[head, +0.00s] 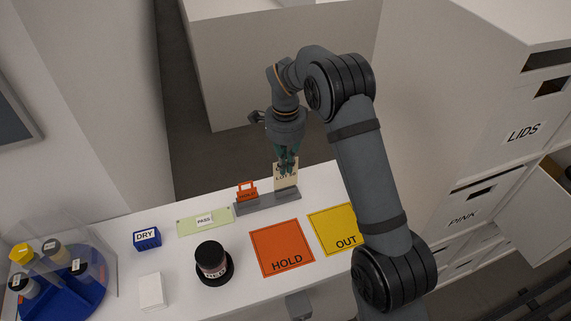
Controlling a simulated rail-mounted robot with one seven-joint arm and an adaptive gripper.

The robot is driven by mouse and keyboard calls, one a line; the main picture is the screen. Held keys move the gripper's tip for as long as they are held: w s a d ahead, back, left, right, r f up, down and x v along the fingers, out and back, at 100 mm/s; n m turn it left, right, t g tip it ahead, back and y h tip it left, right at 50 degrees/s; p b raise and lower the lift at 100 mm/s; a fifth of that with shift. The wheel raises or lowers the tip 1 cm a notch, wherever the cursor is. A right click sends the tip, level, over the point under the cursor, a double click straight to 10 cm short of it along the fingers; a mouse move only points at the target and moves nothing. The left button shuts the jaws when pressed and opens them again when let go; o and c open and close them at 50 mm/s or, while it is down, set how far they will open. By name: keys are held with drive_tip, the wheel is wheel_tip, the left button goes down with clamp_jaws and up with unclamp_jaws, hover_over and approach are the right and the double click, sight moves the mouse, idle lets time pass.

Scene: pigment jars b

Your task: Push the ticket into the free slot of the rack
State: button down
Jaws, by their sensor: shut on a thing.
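The ticket (286,180), a cream card with dark lettering, stands upright at the right part of the grey rack (267,206). My gripper (287,165) is above the rack and shut on the ticket's top edge. The ticket's lower edge meets the rack in the picture; I cannot tell whether it is inside the slot or just behind it. An orange tag with a handle-like top (247,192) stands in the left part of the rack. My fingers hide the top of the ticket.
In front of the rack lie an orange HOLD mat (282,242) and a yellow OUT mat (330,222). Left are a green PASS strip (188,224), a blue DRY block (147,244), a black-lidded jar (210,255), a white block (152,291) and a blue jar carousel (85,299).

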drive_tip(key=shift+f+b, duration=1.7)
drive_tip(key=shift+f, duration=0.15)
drive_tip(key=c, duration=1.8)
unclamp_jaws()
drive_tip(key=shift+c, duration=0.2)
wheel_tip(320, 180, up, 6)
drive_tip(key=p, duration=0.4)
